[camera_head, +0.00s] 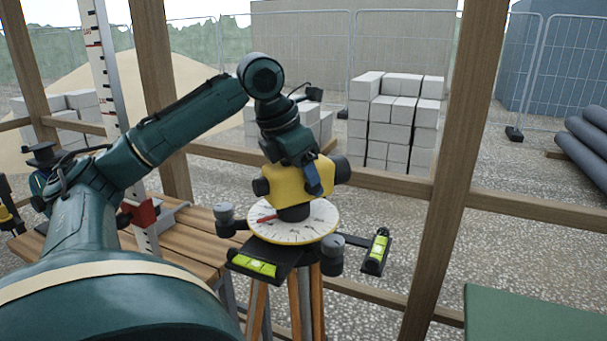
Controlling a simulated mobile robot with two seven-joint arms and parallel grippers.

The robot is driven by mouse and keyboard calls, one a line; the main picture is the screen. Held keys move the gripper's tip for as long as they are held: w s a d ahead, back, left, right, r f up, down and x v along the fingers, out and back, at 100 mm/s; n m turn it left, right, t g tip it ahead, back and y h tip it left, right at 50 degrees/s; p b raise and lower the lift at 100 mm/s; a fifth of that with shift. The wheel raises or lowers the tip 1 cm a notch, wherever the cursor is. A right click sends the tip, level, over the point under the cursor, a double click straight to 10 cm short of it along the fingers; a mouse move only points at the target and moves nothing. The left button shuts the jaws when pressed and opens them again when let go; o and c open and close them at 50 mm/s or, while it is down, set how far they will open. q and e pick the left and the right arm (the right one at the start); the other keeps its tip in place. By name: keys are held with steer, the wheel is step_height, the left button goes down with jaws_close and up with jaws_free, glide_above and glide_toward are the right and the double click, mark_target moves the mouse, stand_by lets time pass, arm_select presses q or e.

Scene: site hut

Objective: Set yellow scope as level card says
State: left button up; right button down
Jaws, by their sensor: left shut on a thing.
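The yellow scope (285,187) sits on top of a tripod (305,292), above a round white dial (290,232) with dark marks and a red pointer (262,218). My left gripper (312,180) reaches down from above and is shut on the scope; the gripper covers part of its top. Two green bubble vials show below the dial, one in front (254,265) and one on an arm to the right (378,249). The dial's figures are too small to read. I cannot make out a level card. My right gripper is not in view.
A wooden bench (180,251) stands left of the tripod. A tall measuring staff (102,62) with a red clamp (140,213) rises there. Wooden posts (448,160) and rails frame the opening. A green surface (535,318) lies at the lower right.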

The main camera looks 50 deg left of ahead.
arm_select(q)
steer(key=o, duration=1.4)
steer(key=p+v, duration=0.4)
steer(key=v, duration=0.8)
steer(key=shift+r, duration=0.35)
steer(key=shift+s+a+r+p, duration=0.1)
steer(key=shift+s+r+p, duration=0.05)
steer(key=shift+r+p, duration=0.2)
steer(key=shift+f, duration=0.1)
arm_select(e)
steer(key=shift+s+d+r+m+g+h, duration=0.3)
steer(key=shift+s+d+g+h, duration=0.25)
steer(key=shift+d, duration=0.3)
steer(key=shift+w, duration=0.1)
